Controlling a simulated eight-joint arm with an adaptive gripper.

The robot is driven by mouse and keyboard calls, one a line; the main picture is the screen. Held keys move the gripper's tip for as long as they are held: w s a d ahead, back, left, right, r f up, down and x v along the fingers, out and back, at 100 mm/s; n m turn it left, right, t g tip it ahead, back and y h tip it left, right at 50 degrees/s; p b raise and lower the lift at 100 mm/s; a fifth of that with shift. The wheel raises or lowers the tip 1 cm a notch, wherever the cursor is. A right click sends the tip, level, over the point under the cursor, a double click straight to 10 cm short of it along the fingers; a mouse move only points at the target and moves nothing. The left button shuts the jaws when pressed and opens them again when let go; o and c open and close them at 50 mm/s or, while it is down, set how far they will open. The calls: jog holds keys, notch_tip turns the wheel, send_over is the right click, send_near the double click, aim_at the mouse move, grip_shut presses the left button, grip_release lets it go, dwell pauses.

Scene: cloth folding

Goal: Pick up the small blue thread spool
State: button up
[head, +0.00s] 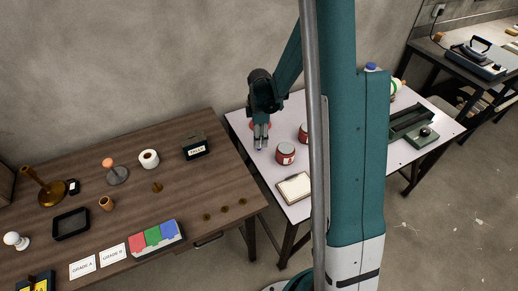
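A small blue-topped object (371,67) shows at the top edge of my teal column in the head view, toward the back of the white table. It may be the blue thread spool; its lower part is hidden. My gripper (261,147) points down over the left part of the white table (242,126), well to the left of that blue object. Its fingers are close together, and at this size I cannot tell whether they are shut or hold anything.
A dark green tray (410,118) is at right. A cluttered brown table (190,200) stands at left.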

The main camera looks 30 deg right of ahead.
jog(key=shift+a+f+b, duration=0.1)
jog(key=shift+f+b, duration=0.6)
jog(key=shift+f, duration=1.9)
jog(key=c, duration=0.7)
